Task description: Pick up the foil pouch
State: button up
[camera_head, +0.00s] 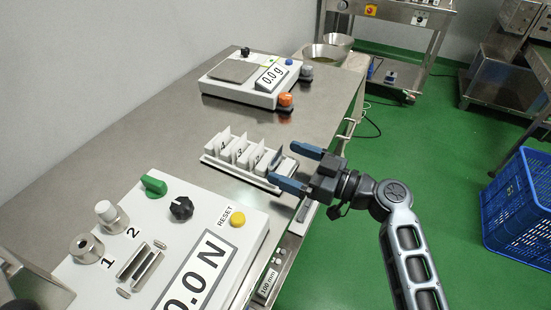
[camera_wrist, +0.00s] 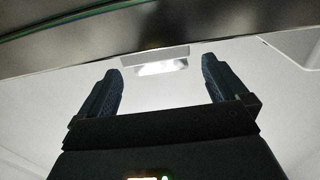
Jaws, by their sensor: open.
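My gripper (camera_head: 295,168) is open and empty, with its two blue fingers pointing left over the table's right edge. They reach toward the right end of a white rack (camera_head: 232,170) that holds several upright pale packets. At that end, close to the fingertips, is a small pale piece (camera_head: 287,166) that may be the foil pouch; the fingers partly surround it in this view. In the wrist view, a bright, shiny piece (camera_wrist: 160,68) lies ahead, between the two fingertips and apart from both. Contact cannot be told from the head view.
A white scale (camera_head: 232,85) with an orange button stands farther back on the steel table (camera_head: 150,130). A large white panel (camera_head: 190,215) with knobs and a force display fills the near side. A blue crate (camera_head: 515,205) stands on the green floor at right.

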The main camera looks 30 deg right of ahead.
aim_at(279, 159)
jog(key=x, duration=0.4)
jog(key=shift+p, duration=0.4)
jog(key=shift+c, duration=0.2)
jog(key=c, duration=0.9)
